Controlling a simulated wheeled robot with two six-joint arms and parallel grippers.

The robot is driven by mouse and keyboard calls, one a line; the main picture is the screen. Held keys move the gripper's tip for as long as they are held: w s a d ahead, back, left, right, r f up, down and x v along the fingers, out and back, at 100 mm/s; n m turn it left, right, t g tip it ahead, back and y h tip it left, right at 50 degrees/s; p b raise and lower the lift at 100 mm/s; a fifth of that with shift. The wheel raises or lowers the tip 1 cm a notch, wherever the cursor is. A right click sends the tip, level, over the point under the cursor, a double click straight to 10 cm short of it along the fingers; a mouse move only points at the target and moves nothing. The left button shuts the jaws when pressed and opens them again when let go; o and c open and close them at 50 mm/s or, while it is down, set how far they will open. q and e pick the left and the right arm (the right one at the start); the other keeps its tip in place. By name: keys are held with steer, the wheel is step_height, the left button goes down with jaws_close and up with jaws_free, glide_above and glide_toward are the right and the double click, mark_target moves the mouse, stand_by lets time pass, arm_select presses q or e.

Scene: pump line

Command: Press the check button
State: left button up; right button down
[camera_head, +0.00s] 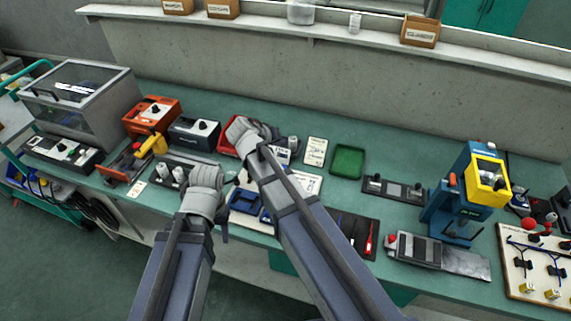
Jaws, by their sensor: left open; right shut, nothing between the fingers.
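I cannot tell which control is the check button, as the labels are too small to read. A dark box with a knob (195,132) stands at the back left of the bench, beside an orange box with a black knob (153,114). My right gripper (243,129) is shut and empty, over the back of the bench just right of the dark box. It partly hides a red tray (226,146). My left gripper (206,186) is open and empty, above the front of the bench. The wrists hide the fingertips and what lies under them.
A clear-lidded case (84,97) and a dark control panel (62,150) stand at the far left. A green tray (347,161) lies mid-bench. A blue press with a yellow head (487,180) stands right. My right forearm crosses the bench's middle. A shelf (345,40) runs behind.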

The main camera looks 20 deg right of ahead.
steer(key=shift+f, duration=0.1)
step_height(320, 180, down, 9)
steer(key=b, duration=0.9)
stand_by(1.8)
steer(key=shift+f+b, duration=0.25)
steer(key=shift+b, duration=0.1)
steer(key=shift+f+b, duration=0.4)
stand_by(0.6)
steer(key=shift+r, duration=0.15)
steer(key=shift+r+p, duration=0.75)
steer(key=shift+p, duration=0.15)
